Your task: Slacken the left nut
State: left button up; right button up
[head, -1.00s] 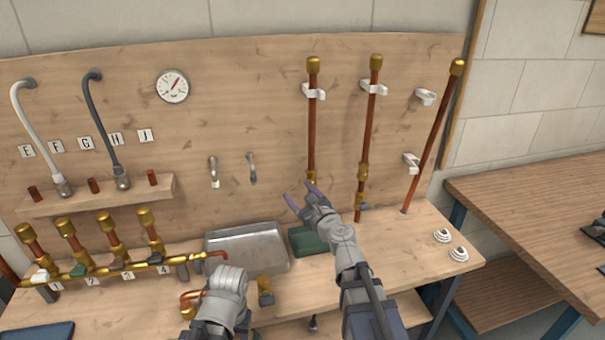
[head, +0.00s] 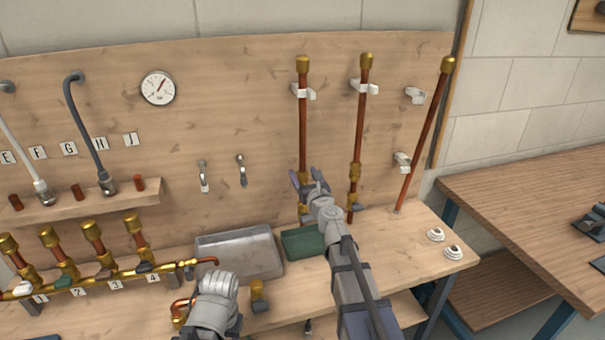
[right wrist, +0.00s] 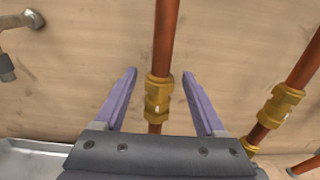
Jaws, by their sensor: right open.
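The left copper pipe (head: 303,135) stands upright against the board. Its brass nut fitting (right wrist: 158,98) shows in the right wrist view, with two hex parts one above the other. In the head view the gripper hides most of that fitting. My right gripper (head: 306,180) is open, and in the right wrist view its purple fingers (right wrist: 160,74) stand on either side of the fitting, with a gap on both sides. How deep the pipe sits between them is hard to tell.
The middle pipe (head: 362,130) with its own brass fitting (right wrist: 281,105) stands close on the right, and a leaning pipe (head: 425,130) beyond it. A green box (head: 301,243) and a grey tray (head: 240,254) are on the bench below. The bench's right part is mostly clear.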

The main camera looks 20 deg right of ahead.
jog(key=shift+w, duration=0.7)
grip_shut()
